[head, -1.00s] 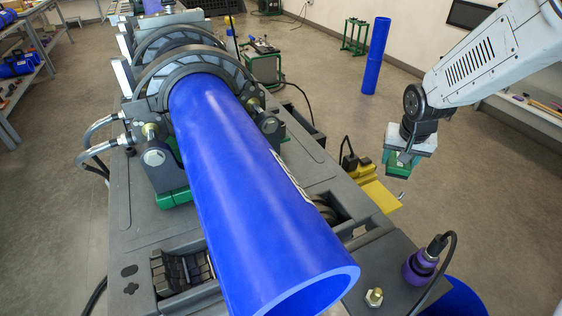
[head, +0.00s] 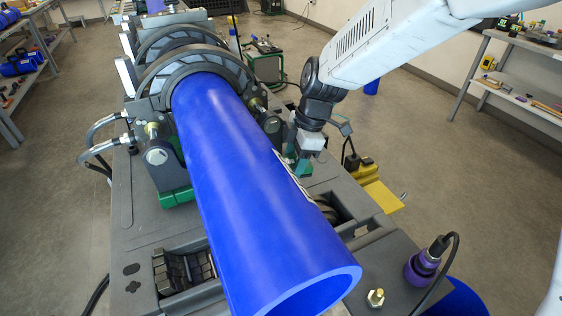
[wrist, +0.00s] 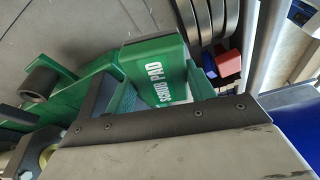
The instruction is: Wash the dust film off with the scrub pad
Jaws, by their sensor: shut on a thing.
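The scrub pad, a green block with white "SCRUB PAD" lettering (wrist: 155,62), shows in the wrist view just beyond my gripper's grey body. My gripper (head: 303,160) is shut on it, beside the right flank of the large blue pipe (head: 240,170) in the head view. The pad is mostly hidden there, and I cannot tell whether it touches the pipe. The pipe lies in the cart's clamps, its open end toward me. A pale marking (head: 292,178) runs along its right side. I cannot make out a dust film.
Grey ring clamps (head: 185,75) hold the pipe's far part. The grey cart (head: 150,235) carries a purple-based plug with a cable (head: 425,262) and a brass bolt (head: 375,298). A yellow part (head: 382,195) juts out at right. Open floor lies beyond.

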